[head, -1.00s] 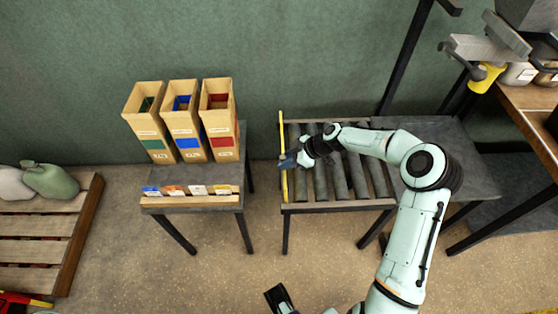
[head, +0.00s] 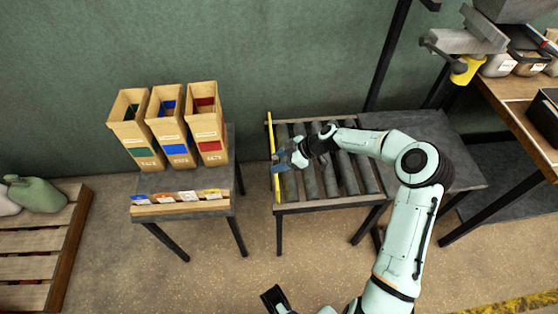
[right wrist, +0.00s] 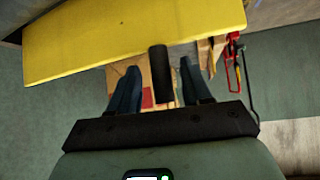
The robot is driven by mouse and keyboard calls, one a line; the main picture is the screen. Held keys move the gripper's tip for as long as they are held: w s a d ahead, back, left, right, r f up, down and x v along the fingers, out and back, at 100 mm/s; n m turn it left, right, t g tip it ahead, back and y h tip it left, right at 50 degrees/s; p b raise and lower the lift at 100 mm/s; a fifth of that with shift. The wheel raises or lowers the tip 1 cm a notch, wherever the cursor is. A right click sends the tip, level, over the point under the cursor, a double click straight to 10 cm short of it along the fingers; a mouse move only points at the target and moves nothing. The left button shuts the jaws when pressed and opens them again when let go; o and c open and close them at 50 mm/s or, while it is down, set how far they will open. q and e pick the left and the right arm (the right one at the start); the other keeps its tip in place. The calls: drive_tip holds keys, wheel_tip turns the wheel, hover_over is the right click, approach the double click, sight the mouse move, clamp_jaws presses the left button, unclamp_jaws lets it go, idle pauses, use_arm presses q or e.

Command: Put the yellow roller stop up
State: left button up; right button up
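The yellow roller stop (head: 270,134) is a long bar along the left end of the roller table (head: 330,205). In the right wrist view the yellow bar (right wrist: 120,38) crosses the top of the picture. A short black peg-like piece (right wrist: 160,75) stands in front of it. My right gripper (head: 278,161) is at the middle of the stop. Its two dark fingers (right wrist: 160,85) are apart, one on each side of the black piece, with gaps showing. A dark gripper end (head: 277,298), apparently my left one, shows at the bottom edge, too little to judge its fingers.
Left of the roller table, across a gap, a small table holds three tall cardboard bins (head: 170,130) and a row of labelled cards (head: 180,198). A pallet with sacks (head: 38,194) is at the far left. A wooden workbench (head: 515,100) stands at the right.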

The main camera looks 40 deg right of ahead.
drive_tip(key=p+v, duration=0.2)
drive_tip(key=v, duration=1.1)
drive_tip(key=shift+r, duration=0.15)
drive_tip(key=shift+s+d, duration=0.1)
drive_tip(key=shift+d, duration=0.05)
